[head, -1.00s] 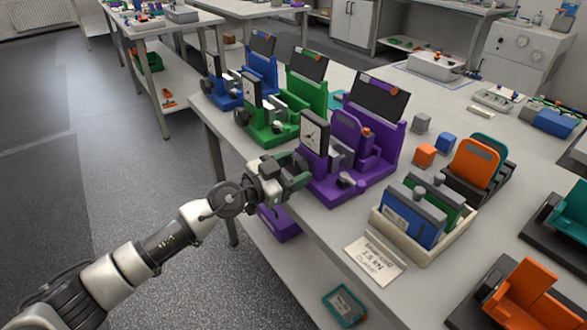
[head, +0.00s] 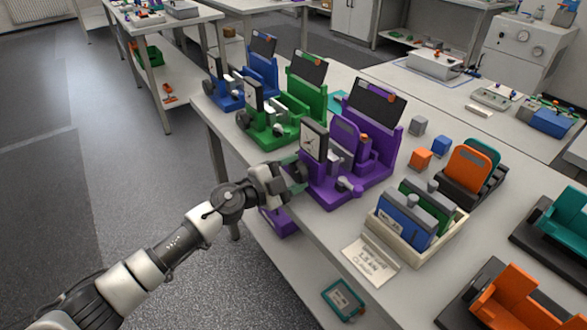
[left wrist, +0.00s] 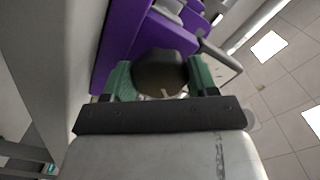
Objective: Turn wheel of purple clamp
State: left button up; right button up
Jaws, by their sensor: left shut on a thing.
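The purple clamp (head: 388,165) stands at the near left edge of the table, with a dial on its front post and a dark panel at its back. Its dark round wheel (left wrist: 160,72) shows in the left wrist view between the green fingers. My left gripper (head: 294,172) reaches in from the left at the wheel side of the clamp. In the left wrist view the gripper (left wrist: 160,80) is shut on the wheel, with a finger on either side. In the head view the fingers largely hide the wheel. My right gripper is in neither view.
A green clamp (head: 302,98) and a blue clamp (head: 264,72) stand behind the purple one. A cream tray (head: 408,254) with blue and green blocks stands to its right, a label card (head: 371,263) in front. Small orange (head: 420,159) and blue cubes lie beyond.

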pick_arm(q)
jog(key=m, duration=0.5)
jog(key=shift+m+p, duration=0.3)
jog(key=m, duration=0.5)
jog(key=shift+m, duration=0.3)
jog(key=m+b, duration=0.2)
jog(key=m, duration=0.4)
jog(key=m+b, duration=0.1)
jog(key=m, duration=0.3)
jog(key=shift+s, duration=0.1)
jog(key=shift+m+b, duration=0.3)
jog(key=shift+m, duration=1)
jog(key=o, duration=0.9)
jog(key=shift+r, duration=0.15)
